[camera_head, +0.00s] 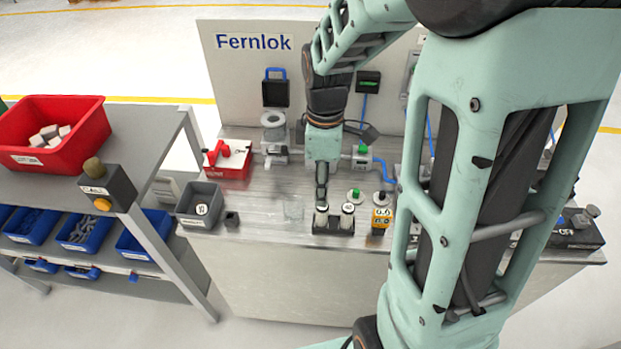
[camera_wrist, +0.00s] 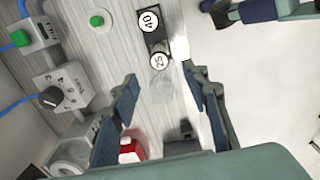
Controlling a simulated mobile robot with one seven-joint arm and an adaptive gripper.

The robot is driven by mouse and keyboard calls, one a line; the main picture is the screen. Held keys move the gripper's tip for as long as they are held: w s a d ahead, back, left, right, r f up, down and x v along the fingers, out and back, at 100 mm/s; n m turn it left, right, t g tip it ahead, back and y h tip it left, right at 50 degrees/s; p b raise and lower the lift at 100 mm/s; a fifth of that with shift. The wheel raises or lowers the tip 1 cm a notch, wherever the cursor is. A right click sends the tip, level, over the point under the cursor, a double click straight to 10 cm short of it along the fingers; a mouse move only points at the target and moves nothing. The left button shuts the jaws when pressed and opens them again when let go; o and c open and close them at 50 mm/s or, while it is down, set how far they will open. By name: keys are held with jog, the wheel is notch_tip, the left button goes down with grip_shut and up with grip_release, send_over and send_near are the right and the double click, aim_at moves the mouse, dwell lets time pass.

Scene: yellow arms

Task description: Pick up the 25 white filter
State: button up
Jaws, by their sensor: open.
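The white filter marked 25 (camera_wrist: 159,61) is a round, white-topped piece in a black holder. In the head view it is the left piece (camera_head: 321,218) of the pair, directly below my gripper. A second white filter marked 40 (camera_wrist: 149,20) stands beside it; in the head view it is the right piece (camera_head: 348,209). The dark holder (camera_head: 333,229) sits near the bench's front edge. My gripper (camera_head: 321,198) points down above the 25 filter. In the wrist view my gripper (camera_wrist: 162,82) is open, its fingers wide apart and nothing between them gripped.
A small black block (camera_head: 231,219) and a red box (camera_head: 228,160) are further left.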

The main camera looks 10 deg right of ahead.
aim_at(322, 216)
jog(key=shift+f+p, duration=0.3)
jog(key=shift+f, duration=3.2)
jog(key=shift+c, duration=0.3)
jog(key=c, duration=1)
